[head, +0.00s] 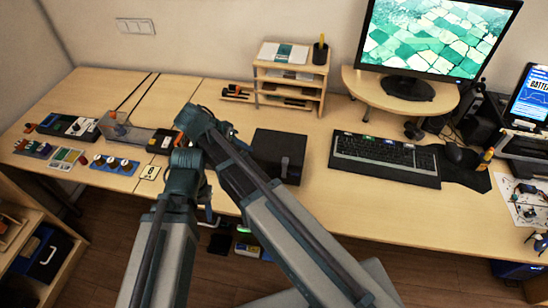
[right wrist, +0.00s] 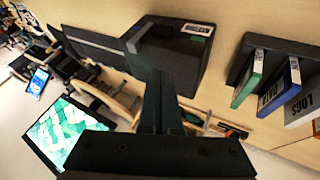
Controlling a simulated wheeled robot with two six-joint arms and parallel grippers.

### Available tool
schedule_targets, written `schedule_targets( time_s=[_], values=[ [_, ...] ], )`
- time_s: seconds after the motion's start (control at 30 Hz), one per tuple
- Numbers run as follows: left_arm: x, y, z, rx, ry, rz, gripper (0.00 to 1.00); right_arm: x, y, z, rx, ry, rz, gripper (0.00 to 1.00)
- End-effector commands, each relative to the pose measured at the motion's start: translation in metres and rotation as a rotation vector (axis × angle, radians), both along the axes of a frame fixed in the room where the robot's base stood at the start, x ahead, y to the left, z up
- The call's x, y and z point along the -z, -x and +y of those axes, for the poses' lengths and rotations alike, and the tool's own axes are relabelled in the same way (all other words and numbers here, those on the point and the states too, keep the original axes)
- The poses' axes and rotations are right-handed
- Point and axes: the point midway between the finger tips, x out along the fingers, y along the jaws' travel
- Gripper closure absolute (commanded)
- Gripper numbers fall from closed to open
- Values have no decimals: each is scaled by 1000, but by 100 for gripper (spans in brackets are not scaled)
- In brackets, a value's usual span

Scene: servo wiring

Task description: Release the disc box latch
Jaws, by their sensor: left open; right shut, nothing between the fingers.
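The dark box (head: 278,155) stands on the desk left of the keyboard and has a small light mark on its front. In the right wrist view the black box (right wrist: 190,62) fills the top middle, with a white label on it. The latch is too small to tell. My right gripper (right wrist: 160,78) is shut and empty, its fingertips overlapping the box's near edge in that view; I cannot tell whether they touch. My left gripper (head: 208,213) is open, partly hidden, low by the desk's front edge.
A rack with upright labelled cases (right wrist: 268,85) stands beside the box. The keyboard (head: 385,157) lies to its right, and a wooden organizer (head: 290,82) stands behind. Small electronics (head: 115,164) lie on the left. Bare desk (head: 330,200) lies in front of the keyboard.

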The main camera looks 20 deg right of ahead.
Motion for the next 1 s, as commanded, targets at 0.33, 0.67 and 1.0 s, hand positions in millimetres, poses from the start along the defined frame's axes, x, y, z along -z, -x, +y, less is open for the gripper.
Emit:
schedule_targets(
  time_s=[0.33, 0.67, 1.0],
  values=[
    [6, 0, 0, 0, 0, 0, 50, 6, 0, -3, -1, 0, 2, 100],
    [49, 0, 0, 0, 0, 0, 50, 50, -4, -31, -1, -2, 2, 100],
    [83, 0, 0, 0, 0, 0, 50, 83, -4, -66, 0, -1, 2, 100]
  ],
)
